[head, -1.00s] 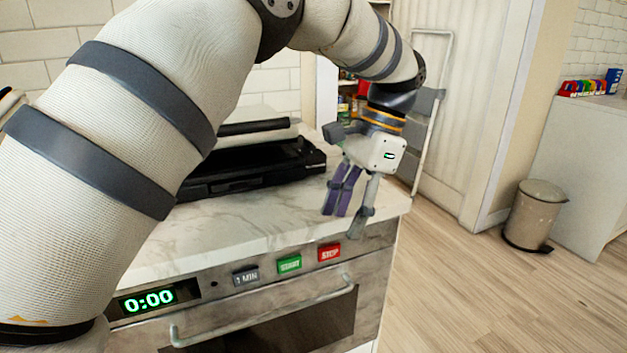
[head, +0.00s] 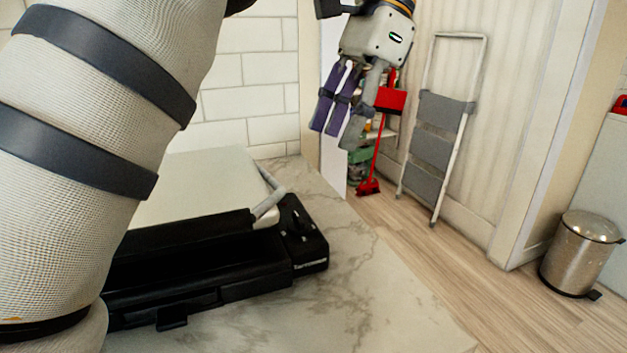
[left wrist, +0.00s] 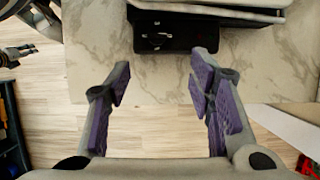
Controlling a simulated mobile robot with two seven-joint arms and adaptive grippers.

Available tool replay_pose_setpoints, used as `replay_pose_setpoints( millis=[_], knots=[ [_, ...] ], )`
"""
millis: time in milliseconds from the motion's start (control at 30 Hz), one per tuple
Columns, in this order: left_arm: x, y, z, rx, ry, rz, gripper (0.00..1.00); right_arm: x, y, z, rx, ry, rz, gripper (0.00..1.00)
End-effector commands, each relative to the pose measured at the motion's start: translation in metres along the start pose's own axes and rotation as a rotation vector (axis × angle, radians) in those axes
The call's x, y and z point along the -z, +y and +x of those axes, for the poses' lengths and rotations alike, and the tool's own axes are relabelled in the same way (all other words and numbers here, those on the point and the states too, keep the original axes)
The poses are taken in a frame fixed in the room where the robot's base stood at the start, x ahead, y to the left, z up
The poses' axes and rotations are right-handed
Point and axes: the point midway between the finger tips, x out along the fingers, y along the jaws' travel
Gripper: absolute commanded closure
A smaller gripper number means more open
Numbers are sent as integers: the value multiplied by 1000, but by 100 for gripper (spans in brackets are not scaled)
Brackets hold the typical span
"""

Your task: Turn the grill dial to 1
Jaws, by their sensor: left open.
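The grill (head: 200,270) sits on the marble counter, with a black base and a light grey lid that looks closed. Its black control panel (head: 300,240) is at the right end of the base. The small dial is hard to make out there; a dark knob with a light mark (left wrist: 157,36) shows on the panel in the left wrist view. My left gripper (head: 337,138) is open and empty, raised above and beyond the panel, with purple finger pads. In the left wrist view the fingers (left wrist: 160,78) point toward the panel without touching it. The dial's setting is unreadable.
The marble counter (head: 390,310) is bare in front and to the right of the grill. A folded step ladder (head: 440,130), a red broom (head: 375,150) and a metal bin (head: 580,255) stand beyond on the wood floor. A tiled wall is behind the grill.

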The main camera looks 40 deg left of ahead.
Motion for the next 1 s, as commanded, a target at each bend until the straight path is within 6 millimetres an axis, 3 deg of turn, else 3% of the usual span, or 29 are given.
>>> replay_pose_setpoints(
  millis=[167,600,733,967,1000],
  knots=[
    [-2,0,10,1,1,1,52,2,0,-6,0,14,1,60],
    [-2,1,107,2,4,0,52,21,-1,-32,4,104,0,60],
    [-1,0,118,1,3,0,52,22,-1,-34,4,108,0,60],
    [0,0,121,0,1,0,52,22,-1,-33,4,106,0,60],
    [0,0,121,0,1,0,56,22,-1,-33,4,106,0,60]
  ],
)
